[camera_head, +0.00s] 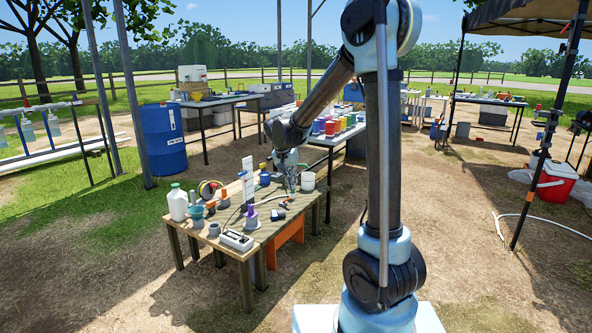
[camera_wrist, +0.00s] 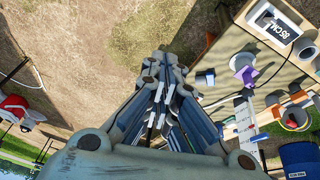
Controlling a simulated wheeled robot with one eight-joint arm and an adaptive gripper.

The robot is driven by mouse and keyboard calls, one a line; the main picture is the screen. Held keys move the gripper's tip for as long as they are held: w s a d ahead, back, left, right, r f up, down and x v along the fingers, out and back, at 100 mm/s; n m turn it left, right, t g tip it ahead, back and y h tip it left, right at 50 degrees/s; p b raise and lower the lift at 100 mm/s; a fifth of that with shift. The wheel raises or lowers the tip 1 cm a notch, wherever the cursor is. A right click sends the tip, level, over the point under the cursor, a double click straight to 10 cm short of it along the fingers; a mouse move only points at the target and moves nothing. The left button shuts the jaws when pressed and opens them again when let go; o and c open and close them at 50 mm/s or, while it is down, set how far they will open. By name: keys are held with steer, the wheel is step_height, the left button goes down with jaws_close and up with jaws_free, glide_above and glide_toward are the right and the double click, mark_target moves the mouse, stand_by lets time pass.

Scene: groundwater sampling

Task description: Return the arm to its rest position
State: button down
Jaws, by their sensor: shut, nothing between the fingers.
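My arm (camera_head: 383,150) rises from its base at the right of the head view, then bends down to the left toward the wooden table. My gripper (camera_wrist: 165,65) fills the middle of the wrist view, its fingers together with nothing between them. In the head view my gripper (camera_head: 290,184) hangs at the far side of the wooden table (camera_head: 262,232), close to the items there. Its fingertips are hard to make out against the clutter, and I cannot tell whether they touch anything.
The table holds a white jug (camera_head: 178,203), a boxy meter (camera_head: 237,240), a purple-topped holder (camera_head: 251,217) and a white tub (camera_head: 307,181). A blue barrel (camera_head: 163,138) stands behind left. A red cooler (camera_head: 554,182) sits right, by a canopy post (camera_head: 548,140).

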steer(key=s+d+r+n+y, duration=0.1)
steer(key=s+d+r, duration=0.1)
steer(key=s+d, duration=0.65)
steer(key=s+d+r+n, duration=0.1)
steer(key=s+d+r, duration=0.1)
steer(key=s+d, duration=0.6)
steer(key=s+d+f+n, duration=0.1)
steer(key=s+f, duration=0.3)
steer(key=s, duration=0.5)
steer(key=s+d+f+n+y, duration=0.1)
steer(key=s+d+f, duration=0.2)
steer(key=s, duration=0.7)
steer(key=shift+f+g, duration=0.4)
